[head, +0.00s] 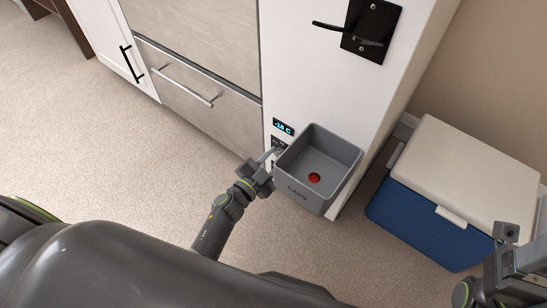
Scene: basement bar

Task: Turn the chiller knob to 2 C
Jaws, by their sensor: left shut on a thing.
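The chiller display (283,128) is a small dark panel on the white cabinet side, with glowing blue digits that look like a negative reading, perhaps -18 C or -16 C. Just below it is the dark chiller knob panel (279,142). My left gripper (274,153) reaches up to it and is shut on the knob, which its fingers largely hide. My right gripper (507,236) is at the right edge, away from the chiller; its jaws are too unclear to judge.
A grey open box (342,148) with a red cap (314,178) inside is mounted close right of my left gripper. A black bracket (371,30) with a lever is above. A blue-and-white cooler (455,180) stands right. The carpet at left is clear.

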